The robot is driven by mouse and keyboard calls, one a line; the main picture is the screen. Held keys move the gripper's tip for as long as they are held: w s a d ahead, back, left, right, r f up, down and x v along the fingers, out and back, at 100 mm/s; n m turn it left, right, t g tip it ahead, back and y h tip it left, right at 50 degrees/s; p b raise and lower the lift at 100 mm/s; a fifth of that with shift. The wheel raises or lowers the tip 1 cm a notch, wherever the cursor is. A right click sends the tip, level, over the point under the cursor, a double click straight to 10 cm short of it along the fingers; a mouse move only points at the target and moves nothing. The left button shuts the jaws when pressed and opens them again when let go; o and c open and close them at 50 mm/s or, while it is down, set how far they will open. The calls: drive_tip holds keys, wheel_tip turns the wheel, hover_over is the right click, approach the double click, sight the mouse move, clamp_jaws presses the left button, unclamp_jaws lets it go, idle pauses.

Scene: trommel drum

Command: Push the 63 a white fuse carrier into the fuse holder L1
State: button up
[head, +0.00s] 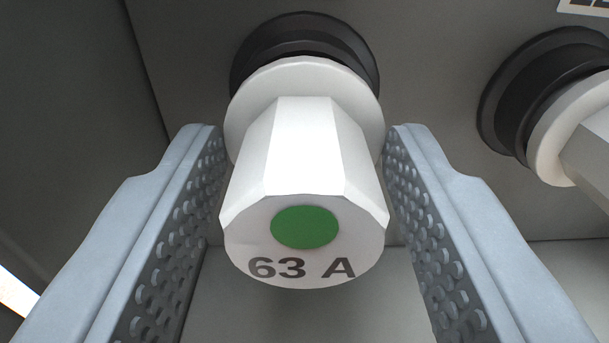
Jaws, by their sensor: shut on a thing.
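The white 63 A fuse carrier (305,160) is in the middle of the head view. It has a faceted body, a round flange, and a front face with a green dot and "63 A" in dark print. My gripper (307,140) is shut on it, with one grey, studded finger on each side of the body. Behind the flange is a black round fuse holder (305,33) on the grey panel. The flange covers the holder's mouth, so I cannot tell how deep the carrier sits. No L1 label shows.
A second black holder (510,95) with a white carrier (560,125) in it stands to the right, cut off by the picture edge. A partly cut-off label (588,6) is above it. The grey panel (440,45) is bare between the two holders.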

drive_tip(key=shift+w, duration=0.15)
drive_tip(key=o, duration=1.4)
drive_tip(key=shift+c, duration=0.2)
drive_tip(key=s, duration=1.7)
drive_tip(key=shift+s, duration=0.2)
